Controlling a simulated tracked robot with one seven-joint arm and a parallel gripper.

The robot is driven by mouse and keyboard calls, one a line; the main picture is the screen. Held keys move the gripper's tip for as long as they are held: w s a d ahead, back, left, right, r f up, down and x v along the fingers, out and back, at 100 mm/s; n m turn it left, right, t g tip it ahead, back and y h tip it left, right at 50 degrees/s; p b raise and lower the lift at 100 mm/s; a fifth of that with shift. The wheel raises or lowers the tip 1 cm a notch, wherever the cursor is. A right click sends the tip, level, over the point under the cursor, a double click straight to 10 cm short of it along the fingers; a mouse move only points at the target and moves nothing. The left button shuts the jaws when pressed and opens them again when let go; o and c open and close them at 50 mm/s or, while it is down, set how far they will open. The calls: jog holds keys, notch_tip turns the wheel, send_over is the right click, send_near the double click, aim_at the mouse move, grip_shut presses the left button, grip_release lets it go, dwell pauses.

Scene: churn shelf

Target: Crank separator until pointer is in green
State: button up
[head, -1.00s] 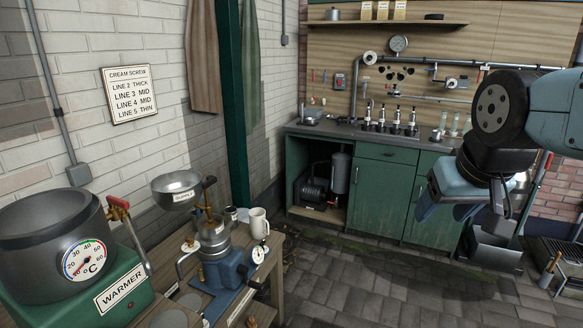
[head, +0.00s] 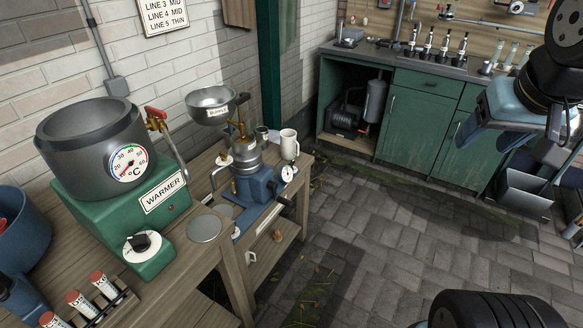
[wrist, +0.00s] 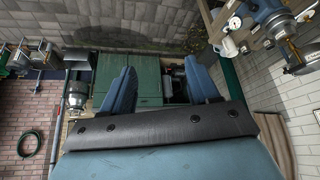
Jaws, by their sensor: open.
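The separator (head: 262,185) stands on the wooden bench, with a blue body, brass fittings and a steel supply bowl (head: 212,103) on top. A small white dial (head: 288,173) is on its right side; its pointer and any green band are too small to read. A dark crank handle (head: 284,201) appears low on the body, near the dial. In the wrist view the separator (wrist: 270,12) shows upside down at top right, with the dial (wrist: 235,22). My gripper (wrist: 158,70) is open and empty, in the air well right of the separator in the head view.
A green warmer (head: 115,215) with a grey pot stands left of the separator. A white mug (head: 289,144) is close behind it. Red-capped tubes (head: 78,303) sit in a rack at lower left. Green cabinets (head: 415,120) line the back. The paved floor (head: 385,235) is clear.

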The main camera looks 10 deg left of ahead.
jog(key=shift+c, duration=0.2)
jog(key=w+a+f+n+t, duration=0.1)
jog(key=w+a+f+n, duration=0.15)
jog(key=w, duration=0.65)
jog(key=w+a+f+n+t, duration=0.1)
jog(key=w+f, duration=0.3)
jog(key=w, duration=0.4)
jog(key=w+a+f+n, duration=0.15)
jog(key=w+f, duration=0.25)
jog(key=w, duration=0.5)
jog(key=w+a+f+n+y, duration=0.2)
jog(key=w+a+f, duration=0.25)
jog(key=f, duration=0.25)
jog(key=w+a+f+n+y, duration=0.2)
jog(key=w+a+f, duration=0.1)
jog(key=a+f, duration=0.25)
jog(key=n+g+y, duration=0.3)
jog(key=n+y, duration=0.2)
jog(key=y, duration=0.2)
send_near(291, 202)
jog(key=x, duration=0.4)
jog(key=shift+x, duration=3.8)
jog(key=shift+w+a+f, duration=0.1)
jog(key=shift+a+f, duration=0.05)
jog(key=shift+a, duration=0.05)
